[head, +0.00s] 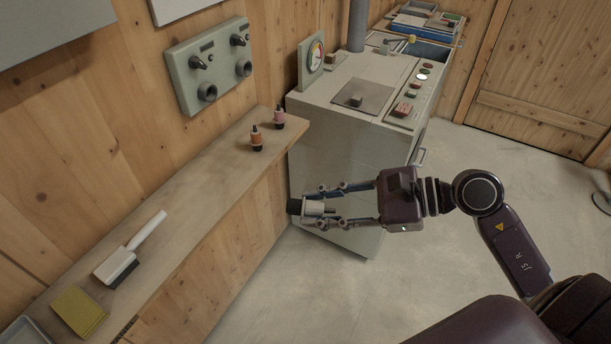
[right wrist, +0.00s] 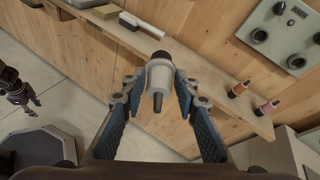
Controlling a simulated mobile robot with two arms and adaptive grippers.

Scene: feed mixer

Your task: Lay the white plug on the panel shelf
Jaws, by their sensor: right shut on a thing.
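My right gripper (head: 328,207) is shut on the white plug (head: 314,208), which has a dark end pointing left. In the right wrist view the white plug (right wrist: 159,75) sits between the two fingers of the right gripper (right wrist: 160,88). The plug is in the air, to the right of the wooden panel shelf (head: 185,205). The shelf also shows beyond the plug in the right wrist view (right wrist: 205,75). An orange plug (head: 257,138) and a pink plug (head: 279,117) stand upright near the shelf's far end. My left gripper is not in the head view.
A white-handled brush (head: 125,258) and a yellow sponge (head: 79,311) lie on the near part of the shelf. A grey socket panel (head: 208,66) hangs on the wall above. A mixer cabinet (head: 345,125) stands past the shelf's far end. The shelf's middle is bare.

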